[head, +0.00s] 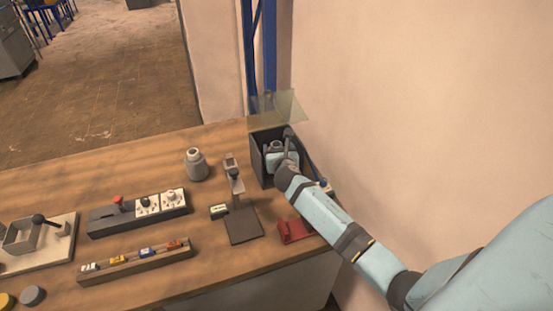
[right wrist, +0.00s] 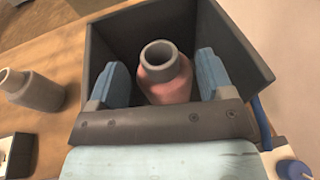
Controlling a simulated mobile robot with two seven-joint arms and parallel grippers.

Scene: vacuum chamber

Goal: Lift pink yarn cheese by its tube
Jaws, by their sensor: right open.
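The pink yarn cheese (right wrist: 166,86) stands upright inside a dark open-topped box (right wrist: 226,42). Its grey tube (right wrist: 159,54) sticks up from the top. My right gripper (right wrist: 161,76) is open in the right wrist view, with one light-blue finger on each side of the cheese and a visible gap on both sides. In the head view my right arm reaches over the box (head: 259,160) and hides much of what is inside. The lower part of the cheese is hidden. My left gripper is not in view.
A clear lid (head: 279,106) stands open behind the box, whose walls closely surround the gripper. A grey yarn cheese (head: 195,165) stands left of it. A stand (head: 242,223), a red holder (head: 296,231) and a control box (head: 140,212) are nearby. A wall rises at right.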

